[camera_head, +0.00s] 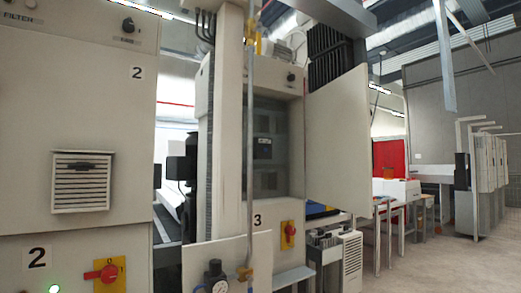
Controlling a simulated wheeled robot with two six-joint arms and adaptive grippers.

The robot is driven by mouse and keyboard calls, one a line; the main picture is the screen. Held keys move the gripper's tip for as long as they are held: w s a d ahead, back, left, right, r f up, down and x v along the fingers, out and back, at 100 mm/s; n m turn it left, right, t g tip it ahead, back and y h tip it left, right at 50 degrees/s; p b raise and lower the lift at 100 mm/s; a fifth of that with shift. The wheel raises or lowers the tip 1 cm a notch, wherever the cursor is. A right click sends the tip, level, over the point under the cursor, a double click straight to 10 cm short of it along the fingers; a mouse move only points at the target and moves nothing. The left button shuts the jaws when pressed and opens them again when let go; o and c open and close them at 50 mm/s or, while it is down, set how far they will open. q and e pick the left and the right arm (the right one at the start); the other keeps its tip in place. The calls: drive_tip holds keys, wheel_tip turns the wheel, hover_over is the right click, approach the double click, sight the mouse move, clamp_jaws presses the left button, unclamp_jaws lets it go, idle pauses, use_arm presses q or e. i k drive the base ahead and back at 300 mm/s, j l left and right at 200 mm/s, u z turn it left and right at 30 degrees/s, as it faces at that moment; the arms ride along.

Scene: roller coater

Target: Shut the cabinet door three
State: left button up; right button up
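A tall pale cabinet marked 3 (257,220) stands in the middle of the head view. Its upper front shows a grey recess (264,150) with several dark panels inside. A large plain pale door panel (337,140) stands out at an angle just right of this recess and looks like cabinet door three, swung open. Its hinge line is not clear to see. A yellow plate with a red rotary switch (288,232) sits below the recess. Neither of my grippers is in view.
A big cabinet marked 2 (30,130) fills the left, with a vent and a red switch (104,273). A vertical pipe (250,120) and a gauge assembly (215,275) stand before cabinet 3. Open floor (420,255) lies at the right.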

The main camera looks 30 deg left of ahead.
sight(340, 152)
drive_tip(key=i+l+u, duration=0.25)
drive_tip(key=u, duration=0.15)
drive_tip(key=i+l+u, duration=0.2)
drive_tip(key=u, duration=0.15)
drive_tip(key=i+l+u, duration=0.1)
drive_tip(key=l+u, duration=0.3)
drive_tip(key=i+l+u, duration=0.1)
drive_tip(key=l+u, duration=0.8)
drive_tip(key=l, duration=2.4)
